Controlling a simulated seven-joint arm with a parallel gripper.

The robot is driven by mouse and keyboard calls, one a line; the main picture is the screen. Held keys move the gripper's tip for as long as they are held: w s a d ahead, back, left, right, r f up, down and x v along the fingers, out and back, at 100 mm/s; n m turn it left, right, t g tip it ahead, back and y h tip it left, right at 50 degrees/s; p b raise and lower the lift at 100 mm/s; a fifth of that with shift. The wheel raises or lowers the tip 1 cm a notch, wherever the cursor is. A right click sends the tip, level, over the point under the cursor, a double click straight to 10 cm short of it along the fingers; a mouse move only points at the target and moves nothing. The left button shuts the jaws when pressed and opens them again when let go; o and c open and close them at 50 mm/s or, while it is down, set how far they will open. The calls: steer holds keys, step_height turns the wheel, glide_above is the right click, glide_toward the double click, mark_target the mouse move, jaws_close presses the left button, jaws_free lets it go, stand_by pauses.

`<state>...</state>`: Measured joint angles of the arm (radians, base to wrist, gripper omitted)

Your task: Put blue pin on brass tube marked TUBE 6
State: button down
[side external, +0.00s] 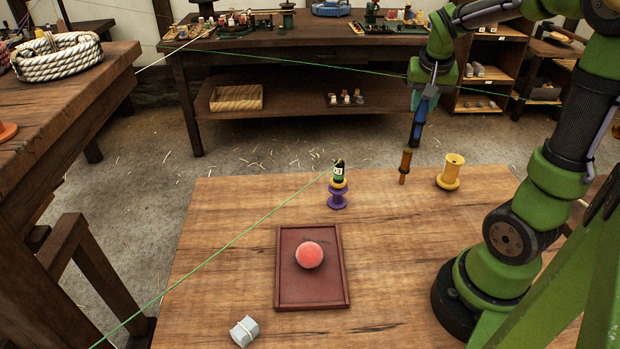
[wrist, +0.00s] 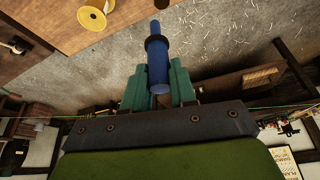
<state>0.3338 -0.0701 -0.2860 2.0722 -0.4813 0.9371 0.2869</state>
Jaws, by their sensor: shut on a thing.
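My gripper (side external: 424,92) is shut on the blue pin (side external: 418,122), beyond the far table edge and above the floor. The wrist view shows the pin (wrist: 158,62) between the teal fingers (wrist: 158,88), with a dark collar around it and one end pointing away from me. In the side view the pin hangs nearly upright, slightly tilted. No brass tube marked TUBE 6 can be made out. A slim brown upright piece (side external: 405,167) stands near the table's far edge; I cannot tell whether it is a tube, and no marking on it is legible.
A yellow spool (side external: 449,174) stands right of the brown piece. A dark labelled piece (side external: 339,172) sits on a purple spool (side external: 337,198). A grey bundle (side external: 244,331) lies at front. A green line (side external: 240,237) crosses the table.

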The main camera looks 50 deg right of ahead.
steer(key=s+d+f+m+g, duration=0.1)
steer(key=s+d+f+m, duration=0.1)
steer(key=s+m, duration=0.1)
steer(key=s+d+f+m+g+h, duration=0.1)
steer(key=s+d+f+m, duration=0.1)
steer(key=s, duration=0.4)
steer(key=shift+s+d+f+m, duration=0.15)
steer(key=shift+d+f+m, duration=0.05)
steer(key=shift+d+m, duration=0.5)
steer(key=shift+f, duration=0.1)
steer(key=c, duration=0.9)
jaws_free()
